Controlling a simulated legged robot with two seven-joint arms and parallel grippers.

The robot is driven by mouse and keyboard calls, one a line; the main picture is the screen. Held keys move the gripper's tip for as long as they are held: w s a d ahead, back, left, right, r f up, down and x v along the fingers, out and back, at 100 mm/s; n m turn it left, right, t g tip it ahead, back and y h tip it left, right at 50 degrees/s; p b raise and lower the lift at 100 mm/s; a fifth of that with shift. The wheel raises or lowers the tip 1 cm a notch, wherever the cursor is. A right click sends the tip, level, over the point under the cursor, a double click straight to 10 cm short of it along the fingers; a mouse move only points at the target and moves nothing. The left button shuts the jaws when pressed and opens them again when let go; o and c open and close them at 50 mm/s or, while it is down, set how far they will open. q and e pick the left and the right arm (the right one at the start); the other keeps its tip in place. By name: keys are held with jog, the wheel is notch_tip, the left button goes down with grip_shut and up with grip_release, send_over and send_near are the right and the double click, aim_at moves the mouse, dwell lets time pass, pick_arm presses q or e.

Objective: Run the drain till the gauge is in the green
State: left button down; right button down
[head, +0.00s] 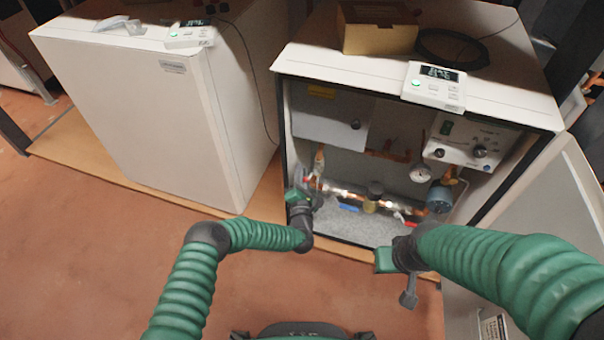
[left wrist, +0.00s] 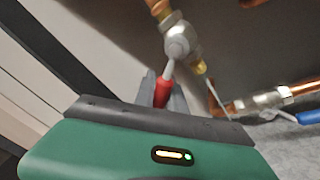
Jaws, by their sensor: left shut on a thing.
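The open heat pump cabinet (head: 300,62) holds pipework with a small round white-faced gauge (head: 421,173). Its needle and green band are too small to read. My left gripper (head: 305,186) is inside the cabinet's left side. In the left wrist view it is shut on the red lever handle (left wrist: 163,92) of a metal valve (left wrist: 178,40). The handle slants down from the valve into the jaws, and its end is hidden between them. My right gripper (head: 408,292) hangs empty in front of the cabinet's lower right, and its jaw gap is unclear.
A blue-handled valve (head: 348,208) and a blue-grey pump (head: 440,198) sit along the lower pipe. A control box (head: 470,140) is at upper right. The open door (head: 545,205) stands at right. A cardboard box (head: 378,28) lies on top. A closed unit (head: 150,110) stands at left.

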pick_arm(q)
jog(key=shift+a+r+m+t+h+p, duration=0.1)
jog(key=shift+r+m+t+h, duration=0.35)
jog(key=shift+m, duration=0.9)
jog(key=shift+a+r+m+t+p, duration=0.15)
jog(key=shift+r+m, duration=0.5)
jog(key=shift+m, duration=0.65)
jog(key=shift+a+r+m+t+h+p, duration=0.1)
jog(key=shift+r+m+t+h, duration=0.3)
jog(key=shift+m, duration=0.95)
jog(key=shift+r, duration=0.15)
jog(key=c, duration=1.7)
grip_release()
jog(key=shift+d, duration=0.1)
jog(key=shift+r, duration=0.1)
